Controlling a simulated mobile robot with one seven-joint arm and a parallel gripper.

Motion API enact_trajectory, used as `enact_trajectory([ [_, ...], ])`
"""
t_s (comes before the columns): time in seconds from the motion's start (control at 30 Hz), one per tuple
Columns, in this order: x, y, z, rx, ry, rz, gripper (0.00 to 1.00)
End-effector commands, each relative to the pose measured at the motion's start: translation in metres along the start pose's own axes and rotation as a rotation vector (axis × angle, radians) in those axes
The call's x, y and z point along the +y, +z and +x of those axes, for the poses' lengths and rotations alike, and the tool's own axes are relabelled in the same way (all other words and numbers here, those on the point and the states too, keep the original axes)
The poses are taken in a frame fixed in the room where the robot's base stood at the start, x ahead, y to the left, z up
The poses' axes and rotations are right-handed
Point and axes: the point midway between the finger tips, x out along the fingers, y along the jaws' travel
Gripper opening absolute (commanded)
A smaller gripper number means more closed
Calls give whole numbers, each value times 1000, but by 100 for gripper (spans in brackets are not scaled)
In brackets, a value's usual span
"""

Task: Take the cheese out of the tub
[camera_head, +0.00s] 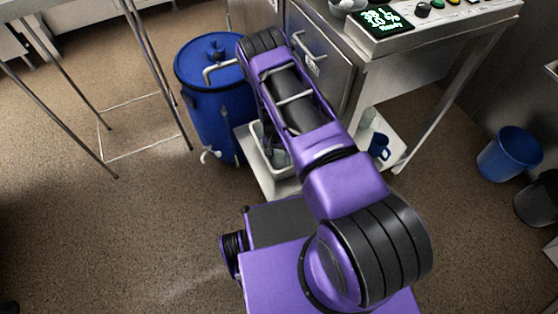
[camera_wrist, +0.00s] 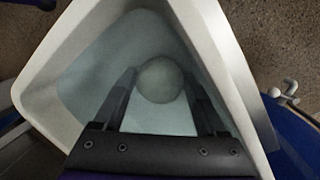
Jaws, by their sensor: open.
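The cheese (camera_wrist: 160,81) is a pale, round piece on the bottom of the tub in the wrist view. The tub (camera_wrist: 224,75) is deep, with a wide white rim and pale grey-blue inside walls. My gripper (camera_wrist: 159,77) is open and reaches down into the tub, with one dark finger on each side of the cheese. I cannot tell whether the fingers touch it. In the head view the tub (camera_head: 261,164) stands on a low shelf, partly covered by my arm. The cheese is hidden there.
A blue barrel (camera_head: 215,110) with a tap stands left of the tub. A steel cabinet (camera_head: 318,62) rises behind it. A dark blue mug (camera_head: 379,147) stands on the shelf to the right. A blue bin (camera_head: 510,154) stands far right.

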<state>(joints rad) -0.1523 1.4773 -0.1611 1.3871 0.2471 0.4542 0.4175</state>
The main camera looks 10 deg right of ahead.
Motion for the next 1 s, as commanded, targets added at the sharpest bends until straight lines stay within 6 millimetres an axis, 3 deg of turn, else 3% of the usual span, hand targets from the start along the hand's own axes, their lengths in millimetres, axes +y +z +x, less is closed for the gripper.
enact_trajectory([
  [0.07,0,0,0,0,0,0,63],
  [0.4,0,0,0,0,0,0,2],
  [0.73,1,0,-8,1,0,0,1],
  [1.0,6,4,-49,2,-1,0,1],
])
